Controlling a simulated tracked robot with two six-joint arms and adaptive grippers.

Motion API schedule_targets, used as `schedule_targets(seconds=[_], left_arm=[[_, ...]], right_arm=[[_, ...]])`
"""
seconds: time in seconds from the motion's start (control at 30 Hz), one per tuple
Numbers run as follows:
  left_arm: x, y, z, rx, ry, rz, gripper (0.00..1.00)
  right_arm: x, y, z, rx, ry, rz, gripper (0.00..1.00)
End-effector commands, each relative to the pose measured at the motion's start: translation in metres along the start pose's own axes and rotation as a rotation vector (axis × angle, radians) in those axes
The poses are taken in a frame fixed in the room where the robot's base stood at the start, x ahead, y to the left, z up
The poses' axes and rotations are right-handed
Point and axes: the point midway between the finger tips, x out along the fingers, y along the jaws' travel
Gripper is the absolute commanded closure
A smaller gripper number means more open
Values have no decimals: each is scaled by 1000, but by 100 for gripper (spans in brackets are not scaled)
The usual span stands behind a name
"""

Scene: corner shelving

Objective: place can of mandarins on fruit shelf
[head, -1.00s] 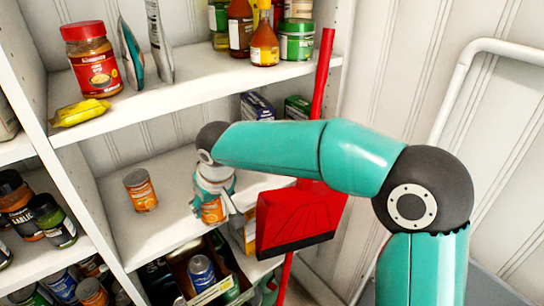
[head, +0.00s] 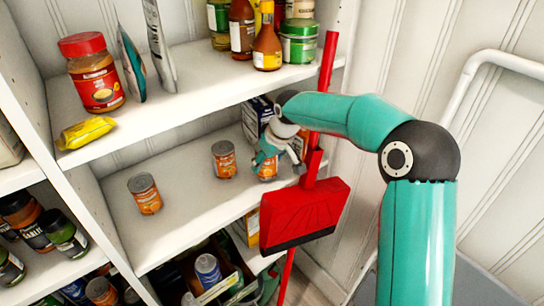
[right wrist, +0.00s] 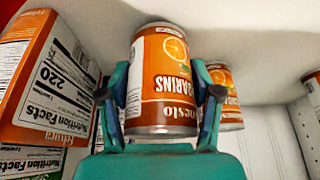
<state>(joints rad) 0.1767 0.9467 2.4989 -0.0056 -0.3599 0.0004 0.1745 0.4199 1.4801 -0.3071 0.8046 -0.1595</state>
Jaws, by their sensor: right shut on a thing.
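My right gripper (head: 270,160) is shut on an orange-labelled can of mandarins (head: 267,171) on the middle shelf (head: 190,205). In the right wrist view the can (right wrist: 163,80) sits between both fingers, its label lettering upside down. Whether its base touches the shelf I cannot tell. A similar can (head: 223,159) stands just left of the held one, and it also shows behind the right finger in the right wrist view (right wrist: 228,100). Another orange can (head: 145,193) stands farther left on that shelf. My left gripper is not in view.
Boxes (head: 257,115) stand behind the gripper; a large orange box (right wrist: 35,75) is close beside it in the right wrist view. A red dustpan (head: 303,212) hangs in front of the shelf's right end. The shelf's left and front parts have free room.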

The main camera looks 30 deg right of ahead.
Motion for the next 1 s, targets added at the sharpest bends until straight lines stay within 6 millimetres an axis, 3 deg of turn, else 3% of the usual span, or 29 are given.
schedule_targets(seconds=[0.17,0.23,0.5,0.53,0.6,0.73,1.0], left_arm=[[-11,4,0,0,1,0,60],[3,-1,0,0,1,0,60],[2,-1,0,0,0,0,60],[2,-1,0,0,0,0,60],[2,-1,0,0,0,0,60],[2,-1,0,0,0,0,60],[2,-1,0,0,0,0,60]], right_arm=[[1,28,-2,2,1,0,87],[14,25,4,-1,1,-1,87],[14,28,6,5,-1,2,87],[15,28,7,5,-4,1,35],[15,28,7,5,-4,1,23],[14,28,7,5,-3,2,4],[14,28,6,5,-1,2,4]])
